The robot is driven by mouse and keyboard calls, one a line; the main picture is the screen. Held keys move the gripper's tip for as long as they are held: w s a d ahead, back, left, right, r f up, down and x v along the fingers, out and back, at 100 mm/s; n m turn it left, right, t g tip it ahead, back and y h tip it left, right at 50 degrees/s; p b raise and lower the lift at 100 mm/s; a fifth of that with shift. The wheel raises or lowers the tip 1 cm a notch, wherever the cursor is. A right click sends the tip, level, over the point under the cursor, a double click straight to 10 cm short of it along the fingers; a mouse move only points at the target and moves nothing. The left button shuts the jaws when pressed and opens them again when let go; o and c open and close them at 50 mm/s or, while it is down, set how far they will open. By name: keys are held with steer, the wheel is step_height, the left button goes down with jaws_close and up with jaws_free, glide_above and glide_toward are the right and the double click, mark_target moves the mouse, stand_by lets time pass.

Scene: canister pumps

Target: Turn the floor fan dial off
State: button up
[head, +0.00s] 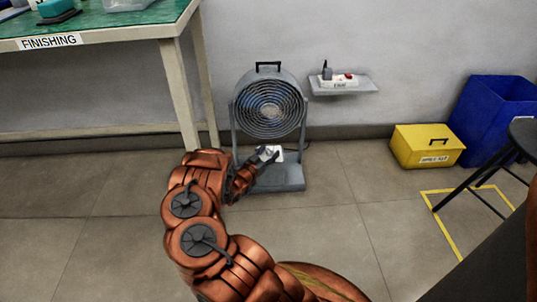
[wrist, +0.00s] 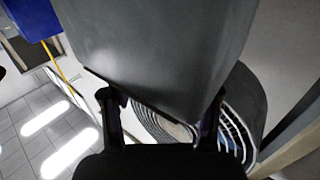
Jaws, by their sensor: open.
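The floor fan (head: 270,104) stands on the floor by the wall, with a round wire grille and a grey base (head: 285,180). A pale control panel (head: 279,154) shows low on the fan, partly covered by my gripper (head: 268,154). The dial cannot be made out in either view. In the wrist view, my gripper's two dark fingers (wrist: 161,108) are apart, with a large grey surface, seemingly the fan base (wrist: 165,45), beyond them. The fan grille (wrist: 238,130) shows behind the fingers. I cannot tell whether they touch the fan.
A green-topped bench (head: 100,24) marked FINISHING stands at the left. A wall shelf (head: 343,88) holds a small device right of the fan. A yellow box (head: 427,146), a blue bin (head: 492,115) and a dark stool (head: 480,165) are at the right. Floor between fan and yellow box is clear.

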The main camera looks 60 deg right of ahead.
steer(key=shift+c, duration=0.2)
steer(key=c, duration=1.1)
